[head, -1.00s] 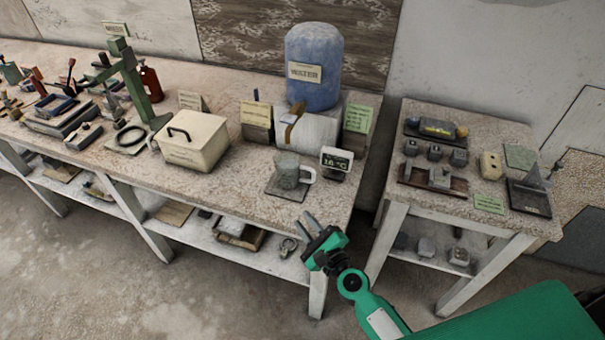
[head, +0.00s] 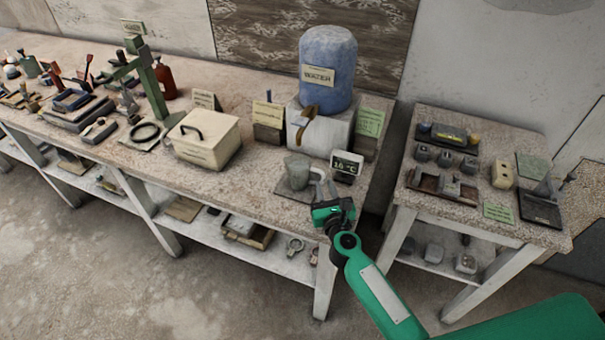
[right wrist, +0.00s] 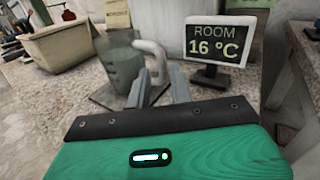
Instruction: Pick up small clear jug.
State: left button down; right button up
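The small clear jug (head: 297,170) stands upright on a dark square mat (head: 287,190) near the front edge of the long table. It is greyish and see-through, with a pale handle on its right side. In the right wrist view the jug (right wrist: 121,64) is left of centre, with its handle toward my fingers. My right gripper (head: 325,194) is at the table's front edge, by the handle. Its two fingers (right wrist: 159,74) are apart, and the handle shows between or just beyond their tips; I cannot tell whether they touch. My left gripper is not in view.
A room display reading 16 °C (head: 346,166) stands close right of the jug. Behind are a blue water tank (head: 328,75) on a white block and a cream lidded box (head: 205,140). A side table (head: 455,200) with small blocks stands right, past a gap.

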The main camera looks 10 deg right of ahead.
aim_at(324, 181)
jog(key=shift+w+d, duration=0.2)
jog(key=shift+w, duration=2.7)
jog(key=shift+c, duration=0.4)
grip_shut()
